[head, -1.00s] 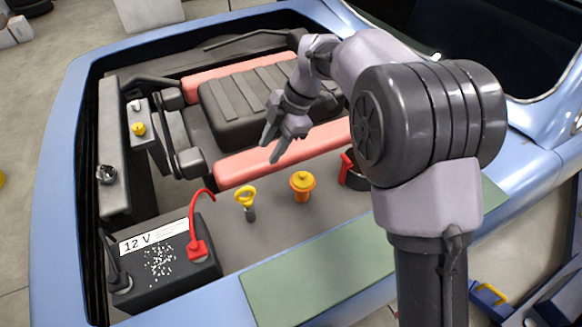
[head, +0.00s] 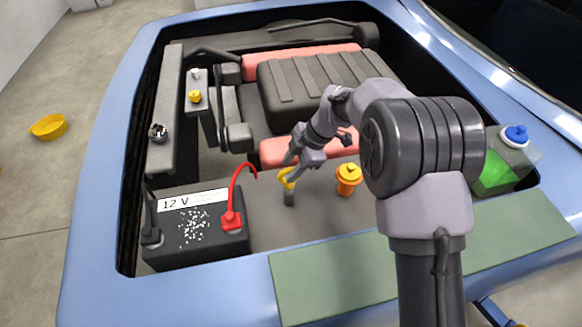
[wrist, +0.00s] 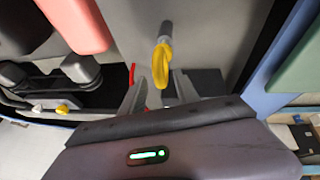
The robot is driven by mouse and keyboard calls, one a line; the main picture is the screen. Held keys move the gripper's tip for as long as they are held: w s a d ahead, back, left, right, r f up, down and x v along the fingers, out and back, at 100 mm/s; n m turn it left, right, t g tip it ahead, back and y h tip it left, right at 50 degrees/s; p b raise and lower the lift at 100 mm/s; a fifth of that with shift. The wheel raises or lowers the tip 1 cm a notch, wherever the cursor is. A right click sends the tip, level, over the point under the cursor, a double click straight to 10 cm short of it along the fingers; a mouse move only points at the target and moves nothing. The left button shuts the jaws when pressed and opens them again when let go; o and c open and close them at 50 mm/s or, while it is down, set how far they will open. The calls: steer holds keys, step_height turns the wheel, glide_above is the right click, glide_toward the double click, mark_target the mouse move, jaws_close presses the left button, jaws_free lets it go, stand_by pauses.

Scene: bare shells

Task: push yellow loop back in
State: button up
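The yellow loop (head: 287,178) stands upright on a dark grey stem (head: 289,198) in the engine bay, between the battery and the orange-yellow cap. My gripper (head: 291,168) is right at the loop's top in the head view and partly overlaps it. In the wrist view the yellow loop (wrist: 161,66) lies at the gap between my two spread fingers (wrist: 158,92). The fingers are open, one on each side, with room beside the loop. I cannot tell whether either finger touches it.
A black 12 V battery (head: 197,228) with a red cable (head: 235,190) stands close left of the loop. An orange-yellow cap (head: 348,178) stands close right. A red-and-black engine block lies behind. A blue-capped tank (head: 512,150) is far right. The green mat (head: 340,275) covers the front edge.

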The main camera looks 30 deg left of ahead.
steer(key=shift+c, duration=0.3)
jaws_close()
steer(key=shift+f, duration=0.1)
stand_by(1.0)
